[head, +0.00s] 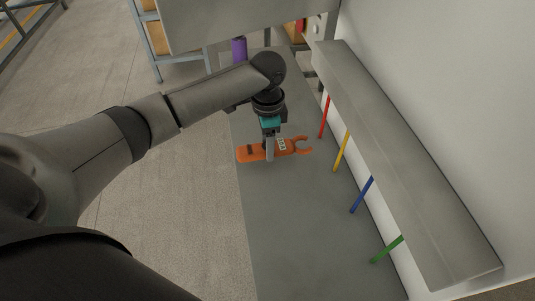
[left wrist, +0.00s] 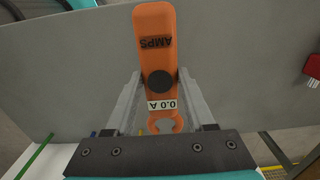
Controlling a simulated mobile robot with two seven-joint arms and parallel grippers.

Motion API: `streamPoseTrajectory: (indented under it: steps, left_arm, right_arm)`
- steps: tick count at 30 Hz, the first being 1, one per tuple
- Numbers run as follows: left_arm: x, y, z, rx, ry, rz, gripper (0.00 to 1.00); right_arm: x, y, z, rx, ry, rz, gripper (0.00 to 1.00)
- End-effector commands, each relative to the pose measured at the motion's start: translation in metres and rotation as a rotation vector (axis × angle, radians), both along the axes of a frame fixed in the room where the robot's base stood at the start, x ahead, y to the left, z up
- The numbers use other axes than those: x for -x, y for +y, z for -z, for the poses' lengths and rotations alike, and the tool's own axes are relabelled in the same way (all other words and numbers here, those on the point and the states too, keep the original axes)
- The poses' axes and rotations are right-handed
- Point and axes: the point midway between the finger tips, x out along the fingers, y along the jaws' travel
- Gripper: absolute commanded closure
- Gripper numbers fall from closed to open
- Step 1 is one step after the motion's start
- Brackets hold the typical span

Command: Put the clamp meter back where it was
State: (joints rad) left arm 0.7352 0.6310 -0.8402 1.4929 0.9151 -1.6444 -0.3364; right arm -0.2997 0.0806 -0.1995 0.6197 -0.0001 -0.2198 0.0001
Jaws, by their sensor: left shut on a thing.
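The clamp meter (head: 250,154) is orange, with a dark round dial, a black "AMPS" label and a small "0.0 A" display. In the head view it lies level over the far part of the grey surface, its open hooked jaws pointing right. My left gripper (head: 270,157) points down and is shut on its middle. In the left wrist view the meter (left wrist: 155,50) sits between the two grey fingers (left wrist: 158,100), jaws toward the palm. I cannot tell whether it touches the surface below. My right gripper is not in view.
Red (head: 324,117), yellow (head: 342,150), blue (head: 361,194) and green (head: 386,250) rods slant out from under a long grey beam (head: 400,165) on the right. A purple cylinder (head: 239,50) stands at the back. The near grey surface (head: 300,230) is clear.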

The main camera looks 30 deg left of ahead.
Motion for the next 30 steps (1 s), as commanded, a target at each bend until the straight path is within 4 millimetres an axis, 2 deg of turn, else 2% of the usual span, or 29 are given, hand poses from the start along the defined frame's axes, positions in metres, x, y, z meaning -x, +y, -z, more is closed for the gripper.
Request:
streamPoseTrajectory:
  steps: [7,19,20,27,30]
  left_arm:
    - [0.001,-0.001,0.037,0.000,0.004,0.001,1.00]
    - [0.000,0.000,0.041,0.001,0.001,0.000,1.00]
    - [0.000,0.000,0.041,0.000,0.001,0.000,0.42]
    - [0.001,0.000,0.041,0.000,0.001,0.000,0.16]
    - [0.001,0.000,0.041,0.000,0.001,0.000,0.16]
  right_arm:
    - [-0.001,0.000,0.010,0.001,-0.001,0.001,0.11]
    - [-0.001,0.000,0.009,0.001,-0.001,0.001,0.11]
    - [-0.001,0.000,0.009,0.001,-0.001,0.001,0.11]
    - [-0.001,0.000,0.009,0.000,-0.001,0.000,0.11]
    - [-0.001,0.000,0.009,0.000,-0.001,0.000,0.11]
